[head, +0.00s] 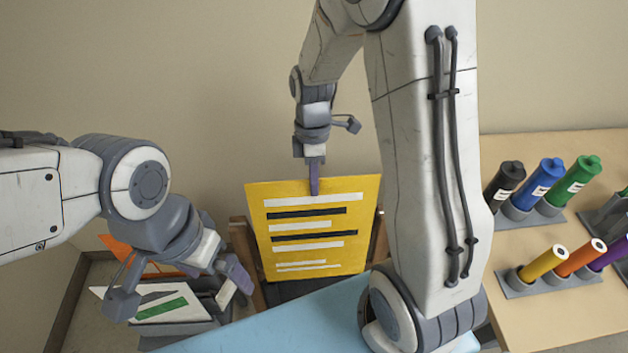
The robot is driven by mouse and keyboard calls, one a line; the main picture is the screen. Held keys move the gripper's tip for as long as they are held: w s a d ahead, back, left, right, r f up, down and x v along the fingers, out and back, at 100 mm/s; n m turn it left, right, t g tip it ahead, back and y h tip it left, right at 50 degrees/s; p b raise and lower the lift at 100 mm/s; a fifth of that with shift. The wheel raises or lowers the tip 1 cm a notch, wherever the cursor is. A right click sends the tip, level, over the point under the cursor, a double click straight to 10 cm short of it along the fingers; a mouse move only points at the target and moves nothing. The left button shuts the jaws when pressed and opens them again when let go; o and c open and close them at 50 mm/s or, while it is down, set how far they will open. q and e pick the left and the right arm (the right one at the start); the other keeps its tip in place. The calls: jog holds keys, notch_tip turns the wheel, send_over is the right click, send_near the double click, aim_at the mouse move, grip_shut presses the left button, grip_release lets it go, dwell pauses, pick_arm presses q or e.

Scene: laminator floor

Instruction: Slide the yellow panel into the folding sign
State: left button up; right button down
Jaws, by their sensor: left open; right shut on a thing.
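The yellow panel (348,211), with white and black stripes, hangs nearly upright in the middle of the head view. My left gripper (235,285) is open and empty, left of the sign, above a grey holder.
A grey holder (180,328) with white, green and orange sheets stands at the lower left. A light blue surface (290,322) lies in front. On the right, a wooden table (560,325) carries several coloured rolls (545,177) in grey stands. A wall is behind.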

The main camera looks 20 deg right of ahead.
jog(key=shift+s+f+b, duration=0.2)
jog(key=shift+f+b, duration=0.65)
jog(key=shift+f, duration=0.5)
jog(key=b, duration=1)
send_near(316, 264)
jog(key=shift+s+a+f+b, duration=0.1)
jog(key=shift+s+f+b, duration=0.15)
jog(key=shift+f+b, duration=1.6)
jog(key=shift+s+a+f+b, duration=0.1)
jog(key=shift+s+f+b, duration=0.15)
jog(key=shift+f+b, duration=1.55)
jog(key=shift+s+a+f+b, duration=0.1)
jog(key=shift+s+f+b, duration=0.1)
jog(key=shift+f+b, duration=1.6)
jog(key=shift+r+b, duration=0.45)
jog(key=shift+r, duration=0.1)
jog(key=c, duration=0.9)
grip_release()
jog(key=shift+c, duration=0.2)
jog(key=shift+d, duration=0.1)
